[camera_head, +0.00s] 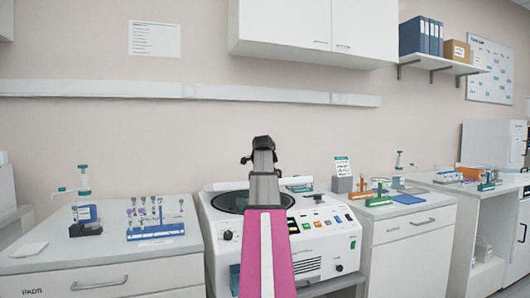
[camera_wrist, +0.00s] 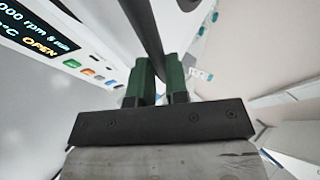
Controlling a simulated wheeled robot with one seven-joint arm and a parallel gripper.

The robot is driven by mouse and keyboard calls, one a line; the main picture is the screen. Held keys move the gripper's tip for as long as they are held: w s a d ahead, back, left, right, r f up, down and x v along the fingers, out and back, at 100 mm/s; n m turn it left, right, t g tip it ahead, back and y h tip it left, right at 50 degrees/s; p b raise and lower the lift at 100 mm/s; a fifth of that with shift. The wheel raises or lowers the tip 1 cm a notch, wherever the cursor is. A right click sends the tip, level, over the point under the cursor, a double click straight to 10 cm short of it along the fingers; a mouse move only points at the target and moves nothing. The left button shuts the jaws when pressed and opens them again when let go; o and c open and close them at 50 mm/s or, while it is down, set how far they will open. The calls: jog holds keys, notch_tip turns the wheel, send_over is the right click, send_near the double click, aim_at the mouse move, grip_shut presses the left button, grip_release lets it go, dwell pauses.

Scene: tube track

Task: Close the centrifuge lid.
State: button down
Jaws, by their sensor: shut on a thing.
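The white centrifuge (camera_head: 325,250) stands in the middle of the head view, with a dark round area (camera_head: 228,201) on its top, partly hidden by my arm. I cannot tell there whether that is lid window or open bowl. Its display (camera_wrist: 35,30) shows at the top left of the wrist view and reads OPEN. My gripper (camera_wrist: 160,72) has its green fingers shut on a dark bar (camera_wrist: 145,25), which looks like the handle or edge of the centrifuge lid. The bar runs up out of the wrist view. My gripper's fingertips cannot be made out in the head view.
Small orange and green racks (camera_head: 378,201) and a blue pad (camera_head: 408,198) are on the right cabinet. A wall cupboard (camera_head: 312,25) hangs above the centrifuge.

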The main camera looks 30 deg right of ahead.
jog(key=shift+t, duration=0.6)
jog(key=shift+s+a+f, duration=0.15)
jog(key=shift+s+f, duration=0.4)
jog(key=shift+f, duration=1.65)
jog(key=shift+s+a+f, duration=0.15)
jog(key=shift+s+f, duration=0.45)
jog(key=shift+f, duration=1.65)
jog(key=shift+s+a+f, duration=0.15)
jog(key=shift+s+f, duration=0.4)
jog(key=shift+f, duration=1.75)
jog(key=c, duration=1.1)
grip_release()
jog(key=shift+w+r, duration=0.1)
jog(key=shift+r, duration=0.1)
jog(key=shift+r, duration=0.1)
jog(key=v, duration=1)
jog(key=shift+s+a, duration=0.25)
jog(key=shift+a, duration=0.1)
